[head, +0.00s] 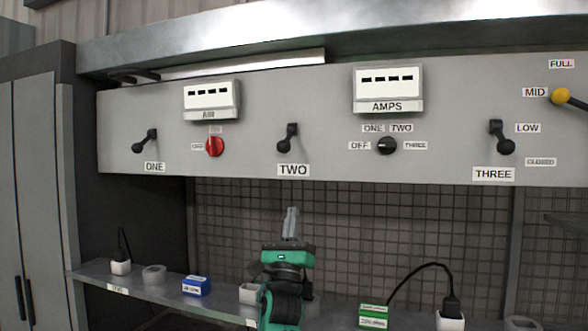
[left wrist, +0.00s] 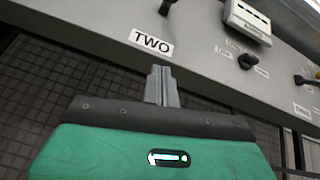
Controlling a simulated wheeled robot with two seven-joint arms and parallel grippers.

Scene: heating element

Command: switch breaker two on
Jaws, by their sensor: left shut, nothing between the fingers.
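Breaker two's black lever (head: 287,137) is on the grey panel above the label TWO (head: 293,170). Its knob hangs low, below its pivot. In the left wrist view the lever (left wrist: 167,6) is cut by the top edge, above the TWO label (left wrist: 151,42). My left gripper (head: 291,210) is shut and empty, pointing up. In the head view it appears below the TWO label, apart from the lever. In the left wrist view its fingertips (left wrist: 159,68) appear just below the label. My right gripper is not in view.
Levers ONE (head: 145,142) and THREE (head: 501,138), a red knob (head: 215,146), a black knob (head: 387,146) and two meters share the panel. A yellow-tipped lever (head: 561,96) is at far right. Below, a shelf (head: 95,271) holds a blue box (head: 196,286) and a green box (head: 373,316).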

